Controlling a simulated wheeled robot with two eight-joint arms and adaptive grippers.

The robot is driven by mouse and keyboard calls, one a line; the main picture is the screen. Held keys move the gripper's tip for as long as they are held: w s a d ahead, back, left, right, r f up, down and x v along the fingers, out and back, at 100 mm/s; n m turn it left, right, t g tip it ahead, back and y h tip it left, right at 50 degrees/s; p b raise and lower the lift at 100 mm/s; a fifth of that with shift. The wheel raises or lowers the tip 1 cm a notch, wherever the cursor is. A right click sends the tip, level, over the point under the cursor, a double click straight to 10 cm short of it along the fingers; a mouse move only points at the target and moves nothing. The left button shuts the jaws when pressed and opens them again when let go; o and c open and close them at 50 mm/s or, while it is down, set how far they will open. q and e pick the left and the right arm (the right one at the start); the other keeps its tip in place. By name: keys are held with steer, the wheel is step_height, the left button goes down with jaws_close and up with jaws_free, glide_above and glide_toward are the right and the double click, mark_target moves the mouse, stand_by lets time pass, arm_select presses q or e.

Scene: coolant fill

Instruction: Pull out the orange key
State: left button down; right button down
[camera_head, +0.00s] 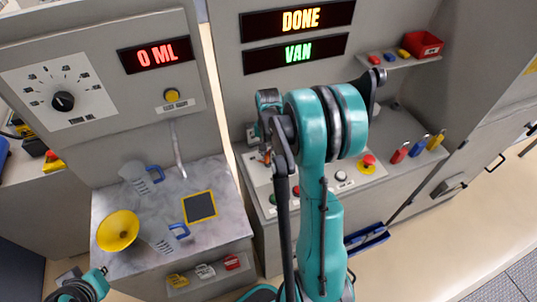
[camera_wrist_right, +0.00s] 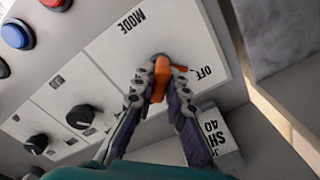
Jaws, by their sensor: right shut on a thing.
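The orange key (camera_wrist_right: 159,80) is between the fingertips of my right gripper (camera_wrist_right: 158,88) in the wrist view, which is shut on it. The key is at a round lock on a white panel (camera_wrist_right: 120,55) marked MODE and OFF; I cannot tell how deep it sits. In the head view a bit of orange (camera_head: 266,157) shows beside my right arm, which hides most of the lock area. Part of my left arm's end (camera_head: 82,288) shows at the lower left; its fingertips cannot be made out.
Black knobs (camera_wrist_right: 80,116) and a blue button (camera_wrist_right: 16,34) are near the key panel. A red button (camera_head: 369,160) stands to the right of my right arm. A yellow funnel (camera_head: 117,231) and clear jugs (camera_head: 137,178) stand on the left counter. Displays read DONE, VAN and 0 ML.

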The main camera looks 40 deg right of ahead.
mark_target(268, 153)
steer(key=shift+r, duration=0.2)
steer(key=shift+r+p, duration=1.75)
steer(key=shift+r, duration=0.65)
steer(key=shift+f, duration=0.1)
